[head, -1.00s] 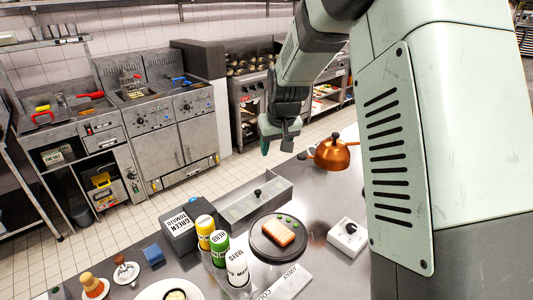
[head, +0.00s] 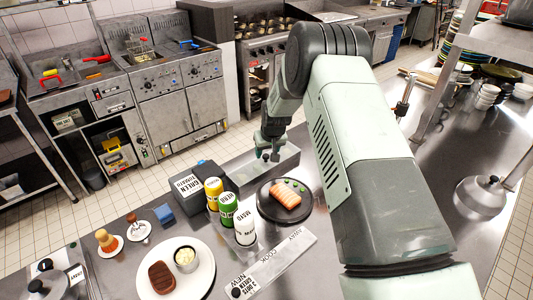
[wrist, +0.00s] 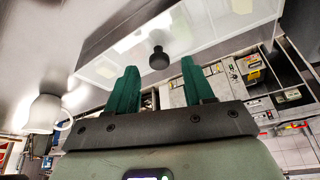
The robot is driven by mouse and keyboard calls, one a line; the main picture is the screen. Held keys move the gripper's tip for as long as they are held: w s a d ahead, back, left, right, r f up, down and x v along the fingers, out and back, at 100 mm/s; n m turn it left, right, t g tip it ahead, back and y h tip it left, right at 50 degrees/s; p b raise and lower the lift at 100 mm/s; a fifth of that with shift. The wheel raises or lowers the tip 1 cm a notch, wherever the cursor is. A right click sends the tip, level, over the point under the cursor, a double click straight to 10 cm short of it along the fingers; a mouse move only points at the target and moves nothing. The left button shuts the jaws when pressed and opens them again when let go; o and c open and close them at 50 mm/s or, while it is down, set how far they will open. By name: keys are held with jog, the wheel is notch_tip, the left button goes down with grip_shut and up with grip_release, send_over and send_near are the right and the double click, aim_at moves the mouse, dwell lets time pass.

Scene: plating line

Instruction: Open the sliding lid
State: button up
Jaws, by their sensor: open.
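The long metal container (head: 286,166) stands behind the black plate in the head view. Its pale sliding lid (wrist: 205,45) fills the top of the wrist view, with a round black knob (wrist: 158,58) on it. My gripper (head: 270,157) is over the container in the head view, and its fingers hide part of the lid. In the wrist view my gripper (wrist: 160,82) has its two green fingers apart and nothing between them. The knob shows just beyond the fingertips, roughly centred between them. I cannot tell how far the lid is slid.
A black plate (head: 263,209) with a salmon piece sits in front of the container. A metal kettle-like pot (head: 482,194) is far right.

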jog(key=shift+x, duration=0.95)
jog(key=shift+c, duration=0.3)
grip_shut()
